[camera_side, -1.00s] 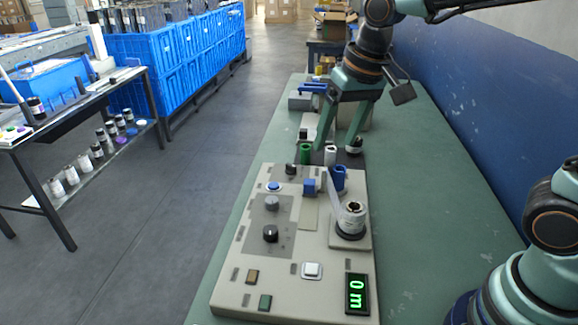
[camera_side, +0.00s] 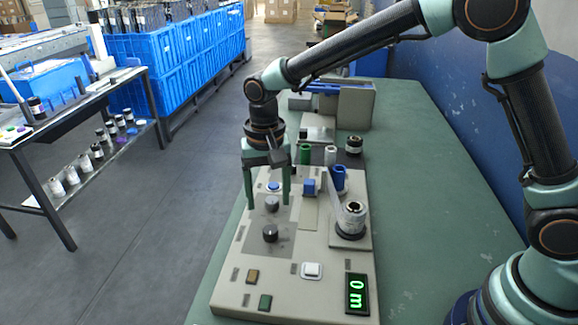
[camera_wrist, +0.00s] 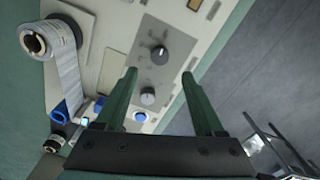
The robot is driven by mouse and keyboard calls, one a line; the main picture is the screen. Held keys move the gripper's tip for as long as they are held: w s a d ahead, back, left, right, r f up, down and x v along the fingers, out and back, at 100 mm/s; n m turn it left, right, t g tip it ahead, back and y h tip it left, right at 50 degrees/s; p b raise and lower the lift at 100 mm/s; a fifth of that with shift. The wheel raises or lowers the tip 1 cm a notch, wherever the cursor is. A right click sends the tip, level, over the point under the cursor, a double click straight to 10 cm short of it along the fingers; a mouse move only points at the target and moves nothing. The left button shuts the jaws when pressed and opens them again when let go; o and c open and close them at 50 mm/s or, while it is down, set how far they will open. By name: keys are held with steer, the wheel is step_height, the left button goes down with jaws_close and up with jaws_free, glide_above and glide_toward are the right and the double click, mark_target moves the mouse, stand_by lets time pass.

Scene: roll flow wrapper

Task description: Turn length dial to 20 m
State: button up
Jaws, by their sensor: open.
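The grey panel (camera_side: 315,250) lies on the green table, and its lit green display (camera_side: 357,294) reads 0 m. On its left strip are a black dial (camera_side: 270,233), a grey dial (camera_side: 272,203) and a blue button (camera_side: 274,187). I cannot tell from labels which dial sets length. My gripper (camera_side: 268,203) is open and empty, pointing down over this strip. In the wrist view its fingertips (camera_wrist: 159,75) frame the gap between the black dial (camera_wrist: 160,53) and the grey dial (camera_wrist: 147,96), touching neither as far as I can see.
A film roll (camera_side: 351,219) stands at the panel's right. A white button (camera_side: 312,270) and brown and green buttons are at the front. The table right of the panel is clear.

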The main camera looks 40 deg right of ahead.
mark_target(271, 229)
step_height(271, 229, down, 8)
steer(key=shift+f, duration=0.1)
stand_by(0.4)
jaws_close()
